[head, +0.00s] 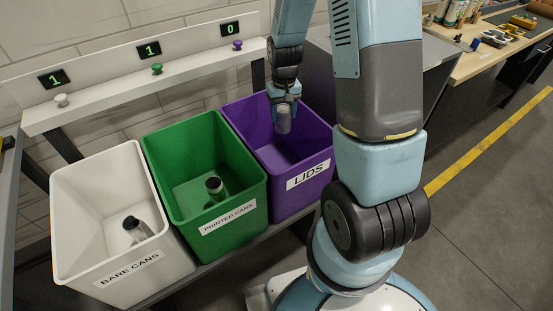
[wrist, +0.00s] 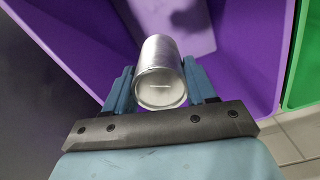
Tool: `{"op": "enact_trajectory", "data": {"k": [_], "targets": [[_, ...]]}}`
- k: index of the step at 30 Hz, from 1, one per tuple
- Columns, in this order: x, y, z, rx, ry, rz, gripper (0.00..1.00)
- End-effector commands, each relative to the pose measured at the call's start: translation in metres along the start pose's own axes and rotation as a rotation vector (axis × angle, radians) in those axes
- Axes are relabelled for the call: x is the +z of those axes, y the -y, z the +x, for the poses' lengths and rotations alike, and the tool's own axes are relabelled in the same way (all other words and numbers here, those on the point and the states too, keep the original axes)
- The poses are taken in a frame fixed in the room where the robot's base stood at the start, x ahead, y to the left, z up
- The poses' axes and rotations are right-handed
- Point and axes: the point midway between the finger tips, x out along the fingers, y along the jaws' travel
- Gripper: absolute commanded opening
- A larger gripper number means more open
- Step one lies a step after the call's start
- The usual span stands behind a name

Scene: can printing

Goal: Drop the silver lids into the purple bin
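My gripper (head: 284,101) hangs over the purple bin (head: 244,108), which is labelled LIDS.
The green bin (head: 158,150), labelled PRINTED CANS, holds one dark-topped can (head: 215,187). The white bin (head: 75,215), labelled BARE CANS, holds another can (head: 137,229). Displays above the bins read 1, 1 and, over the purple bin, 0 (head: 230,28). A cluttered workbench (head: 480,62) stands at right.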

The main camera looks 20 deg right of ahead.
Motion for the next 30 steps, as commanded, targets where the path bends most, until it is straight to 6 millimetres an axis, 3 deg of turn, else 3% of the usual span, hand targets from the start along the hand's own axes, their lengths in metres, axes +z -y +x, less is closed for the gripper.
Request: {"op": "enact_trajectory", "data": {"k": [9,20,30], "targets": [[0.000,0.000,0.000,0.000,0.000,0.000,0.85],[-0.001,0.000,-0.006,0.000,-0.002,0.000,0.85],[-0.001,0.000,-0.057,0.000,-0.004,0.001,0.85]]}}
